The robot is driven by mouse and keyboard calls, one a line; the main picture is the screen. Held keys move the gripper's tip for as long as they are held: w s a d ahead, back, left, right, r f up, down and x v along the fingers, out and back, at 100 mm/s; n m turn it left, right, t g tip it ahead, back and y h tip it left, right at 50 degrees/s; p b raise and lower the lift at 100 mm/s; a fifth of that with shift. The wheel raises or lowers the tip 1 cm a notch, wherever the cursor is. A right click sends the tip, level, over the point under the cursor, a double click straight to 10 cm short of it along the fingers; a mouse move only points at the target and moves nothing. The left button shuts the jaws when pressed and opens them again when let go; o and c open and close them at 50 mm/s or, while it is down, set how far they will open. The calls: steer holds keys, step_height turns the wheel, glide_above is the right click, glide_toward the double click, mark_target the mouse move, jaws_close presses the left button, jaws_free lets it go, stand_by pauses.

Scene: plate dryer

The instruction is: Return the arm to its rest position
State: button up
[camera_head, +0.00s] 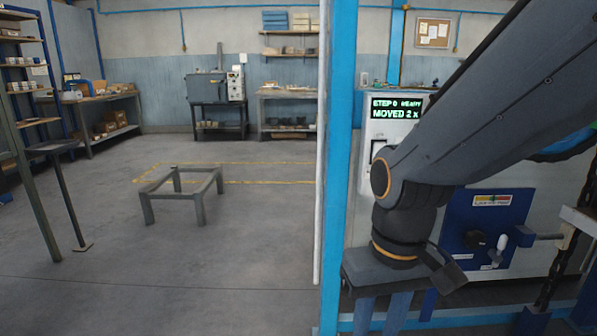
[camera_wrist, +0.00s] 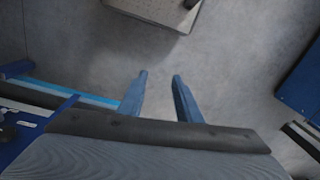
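My gripper (camera_head: 381,318) points down at the bottom of the head view, in front of a pale machine with a blue control panel (camera_head: 458,226). The wrist view shows my gripper (camera_wrist: 160,76) with its two blue fingers apart and nothing between them. Bare grey floor shows between and beyond the fingertips. My arm comes down from the upper right and hides part of the machine. Whether the gripper touches the machine cannot be told.
A blue post (camera_head: 338,150) stands close left of my gripper. A lit display (camera_head: 396,108) with green text is on the machine. A chain (camera_head: 556,265) hangs at the right. A low grey frame (camera_head: 184,192) stands on otherwise open floor at left.

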steer(key=d+r+m+p, duration=0.2)
steer(key=d+r+p, duration=0.5)
steer(key=p, duration=0.5)
steer(key=shift+s+d+h, duration=0.15)
steer(key=shift+d+h, duration=0.05)
steer(key=shift+h, duration=0.1)
